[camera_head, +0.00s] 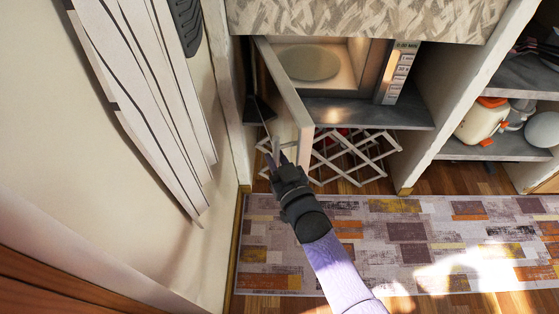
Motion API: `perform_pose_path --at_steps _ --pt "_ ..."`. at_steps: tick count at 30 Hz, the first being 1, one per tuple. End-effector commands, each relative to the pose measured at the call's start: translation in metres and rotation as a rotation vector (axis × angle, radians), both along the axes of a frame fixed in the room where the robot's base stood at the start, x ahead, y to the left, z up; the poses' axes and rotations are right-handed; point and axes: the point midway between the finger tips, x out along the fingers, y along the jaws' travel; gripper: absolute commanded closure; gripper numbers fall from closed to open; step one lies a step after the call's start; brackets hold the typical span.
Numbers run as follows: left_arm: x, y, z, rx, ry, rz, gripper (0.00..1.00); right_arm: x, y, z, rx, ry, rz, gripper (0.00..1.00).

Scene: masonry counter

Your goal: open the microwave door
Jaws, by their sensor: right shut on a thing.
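The microwave (384,66) sits in a shelf niche below the patterned counter. Its door (291,90) stands wide open, swung out to the left and toward me. The lit cavity and a round turntable (309,62) show inside. The button panel (400,72) is at the right of the opening. My right gripper (273,152) is at the door's outer left side near its lower front edge. It is shut on a part of the door, probably the handle; the fingers are small here and the contact is partly hidden. My left gripper is not in view.
A white lattice rack (356,157) stands under the microwave shelf (365,112). A wall (135,235) is close on the left. Shelves at right hold a white and orange jar (481,120). A patchwork rug (400,240) covers the floor.

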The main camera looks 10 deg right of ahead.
Motion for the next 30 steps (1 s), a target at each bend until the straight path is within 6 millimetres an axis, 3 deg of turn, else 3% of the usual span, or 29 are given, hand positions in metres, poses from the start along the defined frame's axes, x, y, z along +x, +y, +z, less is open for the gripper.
perform_pose_path --at_steps 13,14,15,24,30 --pt "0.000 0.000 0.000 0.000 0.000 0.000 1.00 0.002 0.000 0.003 0.001 -0.008 -0.006 1.00" --pt "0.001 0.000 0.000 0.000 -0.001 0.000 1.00 0.002 0.000 0.003 0.001 -0.008 -0.006 0.74" --pt "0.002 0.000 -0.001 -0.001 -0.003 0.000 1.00 0.002 0.000 0.003 0.002 -0.007 -0.006 0.66" --pt "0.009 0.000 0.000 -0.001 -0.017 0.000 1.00 -0.002 -0.001 0.003 0.001 -0.004 -0.005 0.66" --pt "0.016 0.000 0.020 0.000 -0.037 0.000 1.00 -0.036 -0.009 0.008 0.000 -0.005 -0.005 0.66"
